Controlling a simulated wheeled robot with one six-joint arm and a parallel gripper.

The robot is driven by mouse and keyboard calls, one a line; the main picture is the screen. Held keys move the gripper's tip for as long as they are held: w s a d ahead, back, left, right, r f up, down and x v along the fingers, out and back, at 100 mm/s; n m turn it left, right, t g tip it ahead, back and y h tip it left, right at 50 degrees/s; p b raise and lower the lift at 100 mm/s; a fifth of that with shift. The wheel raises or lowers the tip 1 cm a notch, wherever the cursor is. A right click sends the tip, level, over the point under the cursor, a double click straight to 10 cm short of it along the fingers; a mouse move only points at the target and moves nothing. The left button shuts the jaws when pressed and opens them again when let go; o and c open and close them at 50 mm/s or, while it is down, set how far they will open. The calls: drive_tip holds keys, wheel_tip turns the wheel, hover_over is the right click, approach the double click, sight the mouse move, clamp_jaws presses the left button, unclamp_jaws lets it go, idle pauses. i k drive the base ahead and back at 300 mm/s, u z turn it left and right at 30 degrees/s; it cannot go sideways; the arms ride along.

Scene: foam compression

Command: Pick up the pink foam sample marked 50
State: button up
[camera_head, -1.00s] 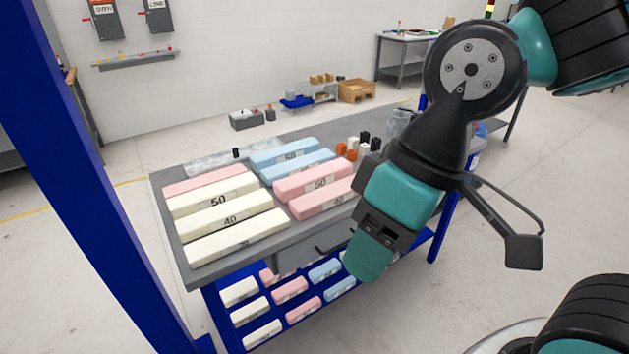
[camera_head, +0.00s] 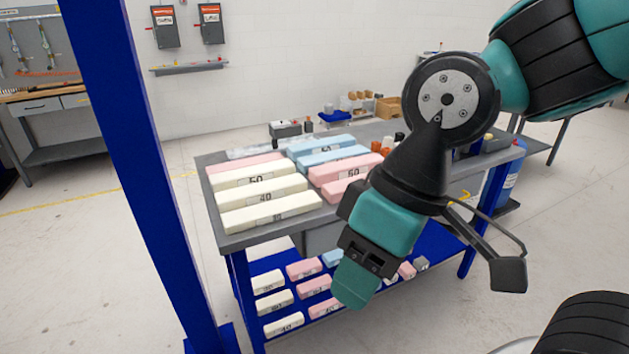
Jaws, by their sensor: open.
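The pink foam sample marked 50 (camera_head: 345,171) is a long block with a white label, lying on the grey workbench (camera_head: 247,238). It is right of the white blocks and in front of the blue ones. Another pink block (camera_head: 335,190) lies just in front of it, partly hidden by my arm. My gripper (camera_head: 354,285) hangs at the end of my teal and black arm, in front of the bench and lower in the picture than the sample. It is open and apart from the sample. Its fingertips are hard to make out from this side.
White blocks (camera_head: 265,198), blue blocks (camera_head: 325,150) and a pink block (camera_head: 245,162) share the benchtop. Several smaller samples lie on the blue lower shelf (camera_head: 430,250). A blue post (camera_head: 150,180) stands at left. Small dark and orange pieces (camera_head: 386,145) lie behind my arm.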

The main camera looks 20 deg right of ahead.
sight(320, 175)
drive_tip(key=u, duration=0.3)
drive_tip(key=k, duration=0.35)
drive_tip(key=z, duration=0.45)
drive_tip(key=i, duration=0.6)
drive_tip(key=z, duration=0.8)
drive_tip(key=i, duration=0.8)
drive_tip(key=u, duration=0.8)
drive_tip(key=i, duration=0.7)
drive_tip(key=u, duration=0.75)
